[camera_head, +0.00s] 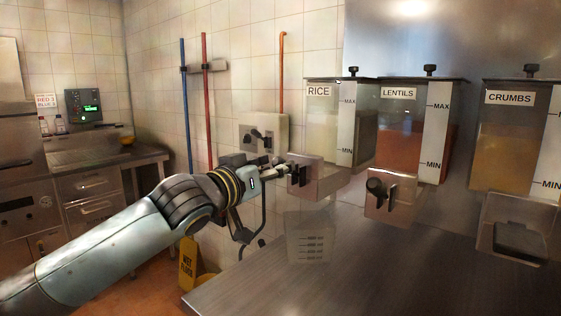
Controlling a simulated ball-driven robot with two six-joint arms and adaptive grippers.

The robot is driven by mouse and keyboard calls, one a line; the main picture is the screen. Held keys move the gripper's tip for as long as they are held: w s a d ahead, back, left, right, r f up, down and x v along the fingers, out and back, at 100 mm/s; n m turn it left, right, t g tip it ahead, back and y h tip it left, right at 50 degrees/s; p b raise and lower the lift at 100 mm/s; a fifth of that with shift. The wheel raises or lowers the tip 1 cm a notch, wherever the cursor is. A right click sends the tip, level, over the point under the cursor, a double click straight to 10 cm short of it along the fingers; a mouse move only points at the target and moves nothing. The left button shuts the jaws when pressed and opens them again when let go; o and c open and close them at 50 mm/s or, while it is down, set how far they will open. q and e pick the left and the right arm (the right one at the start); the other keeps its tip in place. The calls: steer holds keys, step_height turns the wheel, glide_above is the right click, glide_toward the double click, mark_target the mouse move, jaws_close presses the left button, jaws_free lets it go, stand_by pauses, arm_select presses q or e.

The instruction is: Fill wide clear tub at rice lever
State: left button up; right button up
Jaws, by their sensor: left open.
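The rice dispenser (322,122) hangs on the left of the row, labelled RICE, with a MIN/MAX strip on its front. Its metal spout box (322,180) has a dark lever knob on the left side, partly hidden by my gripper. My left gripper (284,172) is open, with its fingertips at this lever; I cannot tell whether they touch it. A clear tub (308,238) with dark level marks is below the rice spout, at the counter's left edge. The tub is see-through, and no rice can be made out in it. My right gripper is not in view.
The lentils dispenser (403,130) and crumbs dispenser (510,140) hang to the right. The steel counter (400,280) is clear in front. A grey wall box (264,133) with a knob is behind my gripper. A yellow wet-floor sign (187,262) stands on the floor.

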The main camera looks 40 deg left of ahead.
arm_select(q)
steer(key=shift+w, duration=1.35)
jaws_close()
